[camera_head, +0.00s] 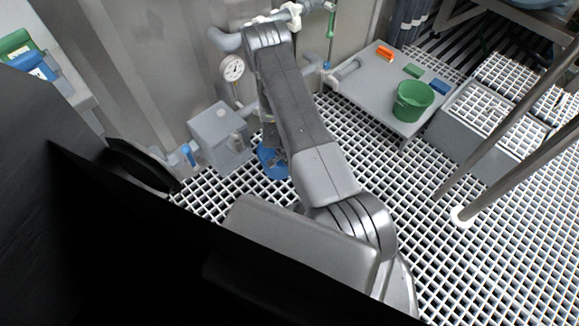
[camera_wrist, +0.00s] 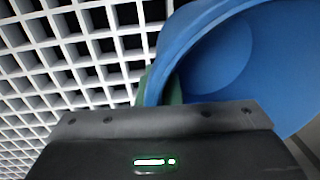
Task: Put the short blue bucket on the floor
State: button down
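The short blue bucket (camera_head: 268,163) is low beside the wall, partly hidden behind my arm in the head view. In the wrist view the blue bucket (camera_wrist: 215,60) fills the upper right, its open inside facing the camera. My gripper (camera_wrist: 160,88) is at its rim. Small green finger parts show on both sides of the blue wall, so the gripper looks shut on the rim. The floor (camera_head: 400,200) is a white grating; it also shows in the wrist view (camera_wrist: 70,60). I cannot tell whether the bucket touches it.
A grey box (camera_head: 218,135) with a blue-handled valve stands left of the bucket. Pipes and a gauge (camera_head: 232,68) are on the wall behind. A low grey platform (camera_head: 370,95) holds a green bucket (camera_head: 412,100) and small blocks. Slanted metal poles (camera_head: 500,140) stand at right. Open grating lies between.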

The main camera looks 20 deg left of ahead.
jog(key=c, duration=1.6)
grip_release()
jog(key=shift+f, duration=0.1)
notch_tip(320, 180, up, 12)
jog(key=d+p, duration=0.1)
jog(key=p, duration=0.4)
jog(key=shift+s+r, duration=0.2)
